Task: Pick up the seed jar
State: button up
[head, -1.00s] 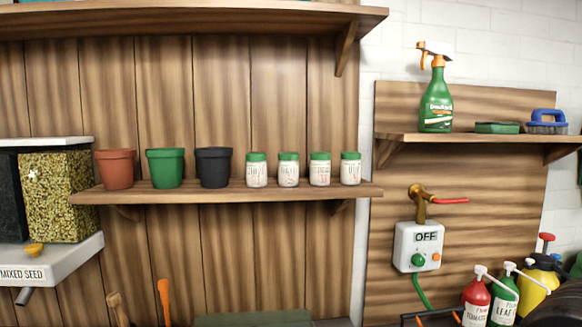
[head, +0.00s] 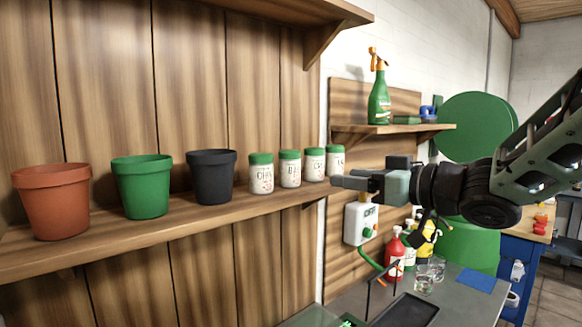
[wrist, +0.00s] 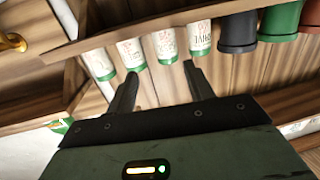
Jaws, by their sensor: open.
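Several white seed jars with green lids and lettered labels stand upright in a row on the wooden shelf. In the head view they run from the left jar (head: 261,173) through the second (head: 290,168) and third (head: 315,164) to the right jar (head: 336,160). My gripper (head: 345,181) reaches in from the right, near the right jar. The wrist view shows the row upside down; its nearest jar (wrist: 198,37) is labelled, lettering hard to read. There my open, empty gripper (wrist: 162,70) points at the row, apparently apart from the jars.
On the same shelf (head: 200,222) stand a terracotta pot (head: 52,200), a green pot (head: 142,186) and a black pot (head: 212,177). A higher shelf (head: 290,10) hangs above. A side shelf (head: 395,129) with a spray bottle (head: 378,97) lies behind my gripper. A workbench is below.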

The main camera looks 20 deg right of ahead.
aim_at(298, 161)
jog(key=shift+n+y, duration=0.3)
jog(key=shift+y, duration=0.3)
jog(key=p+x, duration=0.1)
jog(key=x, duration=0.2)
jog(key=r+x, duration=0.1)
jog(key=x, duration=0.3)
jog(key=p+x, duration=0.1)
jog(key=x, duration=0.3)
jog(key=shift+a+r+p, duration=0.25)
jog(key=shift+a+p, duration=0.05)
jog(key=p+x, duration=0.2)
jog(key=x, duration=0.2)
jog(key=shift+w+d+r, duration=0.1)
jog(key=shift+d+r, duration=0.05)
jog(key=shift+d, duration=0.05)
jog(key=shift+w+a, duration=0.35)
jog(key=shift+w, duration=0.2)
jog(key=c, duration=0.8)
